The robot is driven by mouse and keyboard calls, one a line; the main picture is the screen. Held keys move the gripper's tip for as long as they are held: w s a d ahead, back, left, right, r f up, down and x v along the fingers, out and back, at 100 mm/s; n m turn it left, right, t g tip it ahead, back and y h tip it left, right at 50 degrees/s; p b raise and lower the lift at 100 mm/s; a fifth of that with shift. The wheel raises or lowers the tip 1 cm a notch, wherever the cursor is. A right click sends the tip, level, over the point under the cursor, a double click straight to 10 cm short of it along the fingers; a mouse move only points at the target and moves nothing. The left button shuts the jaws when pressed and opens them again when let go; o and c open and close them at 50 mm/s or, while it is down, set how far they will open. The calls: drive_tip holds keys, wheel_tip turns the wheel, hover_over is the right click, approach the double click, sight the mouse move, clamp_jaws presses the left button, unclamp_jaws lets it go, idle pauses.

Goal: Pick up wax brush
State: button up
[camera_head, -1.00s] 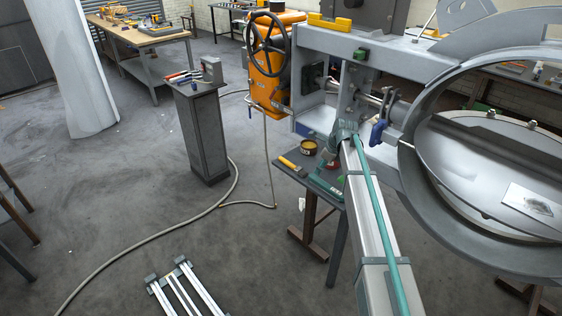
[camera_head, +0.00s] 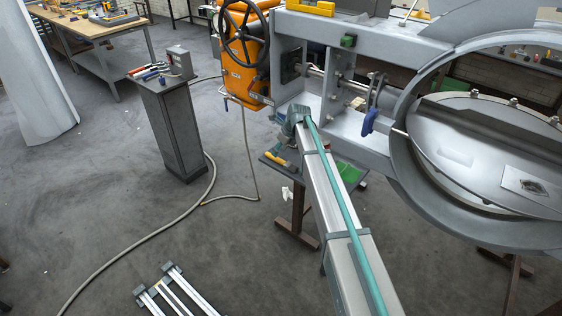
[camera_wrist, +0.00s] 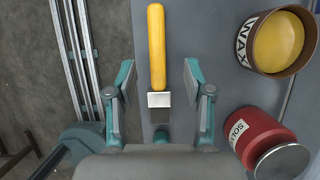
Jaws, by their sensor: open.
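The wax brush, with a yellow handle (camera_wrist: 156,45) and a metal ferrule (camera_wrist: 159,99), lies on a grey tabletop (camera_wrist: 206,20) in the wrist view. Its yellow handle also shows in the head view (camera_head: 277,160), left of my arm. My gripper (camera_wrist: 159,75) is open above the brush, with one finger on each side of it and a gap to both.
A tin labelled WAX (camera_wrist: 278,42) and a red solvent can (camera_wrist: 262,138) stand right of the gripper. The tabletop's left edge runs close to the left finger. The large grey ring housing (camera_head: 405,150) stands right of my arm.

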sight(281, 161)
drive_tip(key=p+x, duration=0.1)
drive_tip(key=x, duration=0.1)
drive_tip(key=p+x, duration=0.1)
drive_tip(key=x, duration=0.1)
drive_tip(key=shift+a, duration=0.35)
drive_tip(key=shift+w+a+f, duration=0.1)
drive_tip(key=shift+a+f, duration=0.05)
drive_tip(key=shift+f, duration=0.35)
clamp_jaws()
